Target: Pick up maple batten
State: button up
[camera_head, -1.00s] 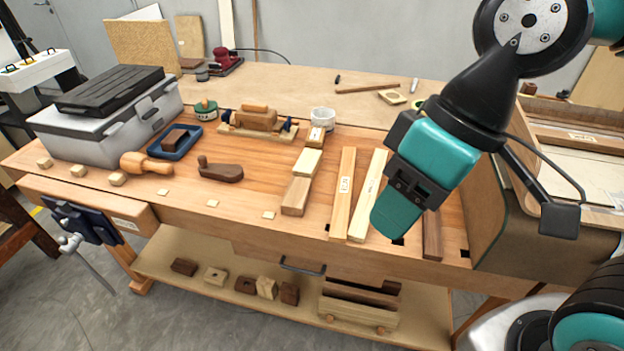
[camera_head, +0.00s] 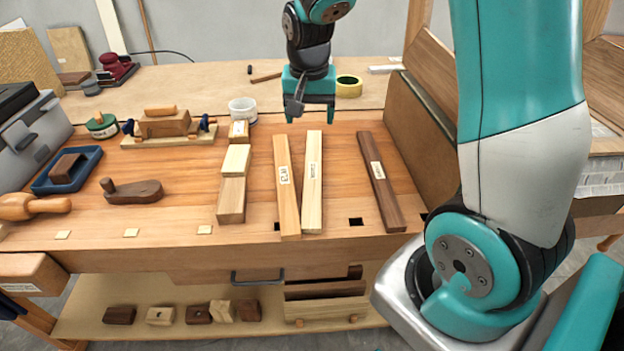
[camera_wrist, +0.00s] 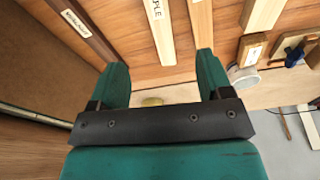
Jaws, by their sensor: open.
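The maple batten (camera_head: 312,180) is the pale strip lying lengthwise on the bench, between a tan batten and a dark one. In the wrist view a pale batten (camera_wrist: 160,36) carries a label ending in "PLE". My gripper (camera_head: 310,116) hangs above the far end of the pale batten, fingers pointing down and apart. In the wrist view my gripper (camera_wrist: 162,68) is open and nothing is between its fingers. The batten's far end lies close to the fingers; the height gap cannot be told.
A dark labelled batten (camera_head: 382,185) lies to the right, with bare bench between.

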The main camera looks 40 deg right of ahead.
jog(key=p, duration=0.1)
send_over(313, 170)
jog(key=f, duration=1)
jog(key=shift+a+f, duration=0.3)
jog(key=shift+a, duration=0.1)
jog(key=shift+s+d+f+p, duration=0.1)
jog(key=shift+f+p, duration=0.15)
jog(key=shift+f, duration=0.65)
jog(key=shift+w+d+f+p, duration=0.15)
jog(key=shift+f+p, duration=0.15)
jog(key=shift+f, duration=0.65)
jog(key=shift+s+d+f+p, duration=0.15)
jog(key=shift+f+p, duration=0.1)
jog(key=shift+f, duration=0.65)
jog(key=shift+c, duration=0.4)
jog(key=c, duration=1)
